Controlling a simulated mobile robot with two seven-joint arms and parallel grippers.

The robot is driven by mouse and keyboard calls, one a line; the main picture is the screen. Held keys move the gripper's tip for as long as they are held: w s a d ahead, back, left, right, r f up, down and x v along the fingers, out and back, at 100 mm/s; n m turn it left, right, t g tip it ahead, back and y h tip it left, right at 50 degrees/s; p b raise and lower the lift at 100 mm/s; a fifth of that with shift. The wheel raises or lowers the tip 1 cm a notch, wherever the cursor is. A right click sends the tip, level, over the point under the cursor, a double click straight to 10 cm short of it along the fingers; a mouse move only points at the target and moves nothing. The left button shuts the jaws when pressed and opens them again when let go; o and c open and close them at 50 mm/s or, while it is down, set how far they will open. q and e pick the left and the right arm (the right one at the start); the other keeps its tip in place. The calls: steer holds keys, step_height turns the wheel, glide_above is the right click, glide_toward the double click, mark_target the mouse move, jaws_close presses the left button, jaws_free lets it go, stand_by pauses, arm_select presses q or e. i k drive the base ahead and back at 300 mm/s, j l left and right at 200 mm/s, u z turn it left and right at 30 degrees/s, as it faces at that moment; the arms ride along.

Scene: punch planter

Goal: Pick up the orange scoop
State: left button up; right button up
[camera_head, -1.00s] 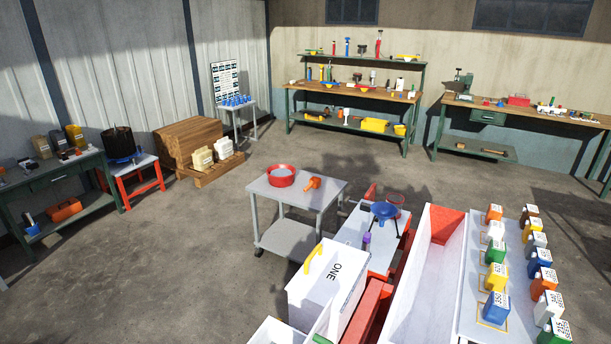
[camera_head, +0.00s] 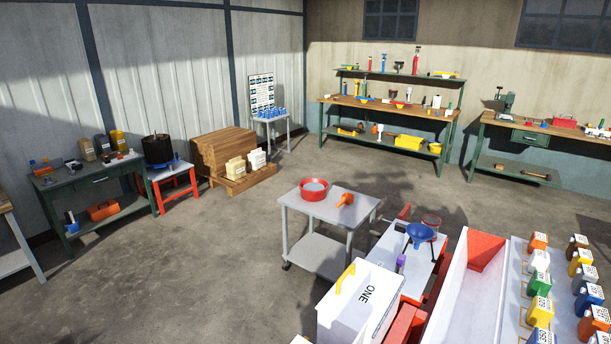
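The orange scoop (camera_head: 346,199) lies on the top of a small grey cart (camera_head: 330,213), near its right side. A red bowl (camera_head: 314,189) with grey contents stands to its left on the same cart. Neither of my grippers shows in the head view, and nothing is seen touching the scoop.
Stacked wood (camera_head: 222,154) and a red stand (camera_head: 174,187) are behind left. Open concrete floor (camera_head: 190,270) lies left of the cart.

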mark_target(343, 202)
steer(key=i, duration=0.95)
steer(key=i+z, duration=0.1)
steer(key=i, duration=0.9)
steer(key=i+j, duration=0.15)
steer(key=i, duration=0.8)
steer(key=i+j, duration=0.1)
steer(key=i, duration=0.9)
steer(key=i+j+z, duration=0.1)
steer(key=i, duration=0.85)
